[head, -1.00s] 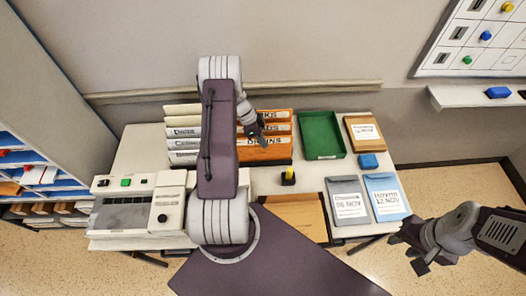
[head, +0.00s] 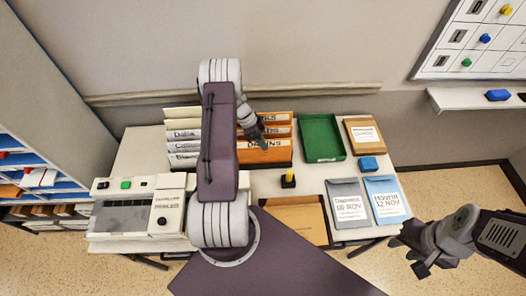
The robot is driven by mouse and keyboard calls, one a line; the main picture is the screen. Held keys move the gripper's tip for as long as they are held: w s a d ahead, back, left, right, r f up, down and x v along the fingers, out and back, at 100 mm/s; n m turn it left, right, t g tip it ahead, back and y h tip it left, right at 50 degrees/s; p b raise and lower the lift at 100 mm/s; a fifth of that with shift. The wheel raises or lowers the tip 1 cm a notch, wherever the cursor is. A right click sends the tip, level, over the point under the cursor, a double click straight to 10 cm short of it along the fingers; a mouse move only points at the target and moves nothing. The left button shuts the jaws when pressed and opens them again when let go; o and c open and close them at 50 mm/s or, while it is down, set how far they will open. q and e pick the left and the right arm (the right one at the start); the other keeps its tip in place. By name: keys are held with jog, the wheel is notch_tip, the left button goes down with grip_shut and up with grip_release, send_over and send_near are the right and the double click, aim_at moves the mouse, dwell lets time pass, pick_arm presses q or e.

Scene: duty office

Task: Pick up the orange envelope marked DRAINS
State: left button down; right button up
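The orange envelope marked DRAINS (head: 272,153) stands at the front of a row of orange envelopes in a dark rack on the table. My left arm crosses in front of its left part. My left gripper (head: 262,141) is at the envelope's upper edge, over the start of its lettering. Its fingers are small and partly hidden, so I cannot tell whether they touch or hold the envelope. My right gripper (head: 421,268) hangs off the table's right side, away from the envelopes, pointing down. Its finger opening is unclear.
Pale files (head: 184,159) stand left of the orange row. A machine (head: 125,210) sits front left.

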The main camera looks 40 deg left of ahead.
pick_arm(q)
notch_tip(320, 180, up, 9)
jog(key=shift+b, duration=1)
jog(key=shift+r, duration=0.5)
